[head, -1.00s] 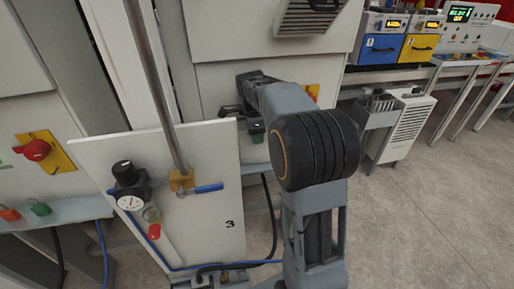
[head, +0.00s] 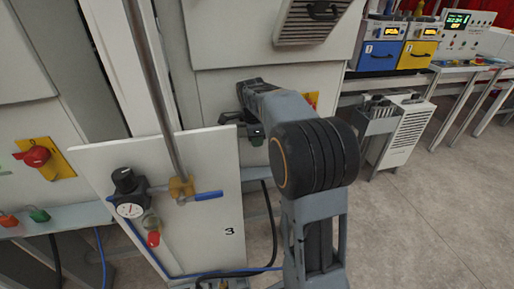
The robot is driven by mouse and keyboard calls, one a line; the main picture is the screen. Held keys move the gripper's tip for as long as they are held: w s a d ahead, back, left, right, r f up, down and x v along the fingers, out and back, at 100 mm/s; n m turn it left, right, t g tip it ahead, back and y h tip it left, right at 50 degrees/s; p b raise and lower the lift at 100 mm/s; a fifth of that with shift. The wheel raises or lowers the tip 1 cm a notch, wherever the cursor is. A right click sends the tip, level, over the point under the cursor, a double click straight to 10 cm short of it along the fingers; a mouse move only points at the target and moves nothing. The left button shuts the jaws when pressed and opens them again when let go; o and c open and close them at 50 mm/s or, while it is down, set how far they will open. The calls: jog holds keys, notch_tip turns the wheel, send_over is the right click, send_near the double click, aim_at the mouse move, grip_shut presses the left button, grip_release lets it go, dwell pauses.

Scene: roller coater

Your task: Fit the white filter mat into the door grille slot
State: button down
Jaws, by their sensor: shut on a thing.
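My gripper (head: 246,127) is in front of the pale machine front, just right of the upper edge of the white panel marked 3. It is partly hidden by my own arm, which reaches up and left across the picture. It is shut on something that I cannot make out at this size. No white filter mat can be clearly told in the view. A louvred grille (head: 307,24) with a dark handle juts from the machine front above and right of my gripper, clear of it. Its upper part is cut off by the picture edge.
The white panel (head: 205,240) carries a gauge and blue hose, with a metal pole before it. A louvred white unit (head: 412,136) stands right, beside a grey holder (head: 378,121). Blue (head: 379,57) and yellow (head: 417,55) boxes stand behind. The floor at right is clear.

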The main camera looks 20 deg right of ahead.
jog(key=shift+r, duration=0.15)
jog(key=shift+r, duration=0.2)
notch_tip(320, 180, up, 2)
jog(key=shift+r, duration=0.1)
jog(key=s+a+r+b, duration=0.3)
jog(key=s+a+r, duration=0.1)
jog(key=s+r, duration=0.6)
jog(key=s, duration=0.3)
jog(key=shift+s, duration=0.2)
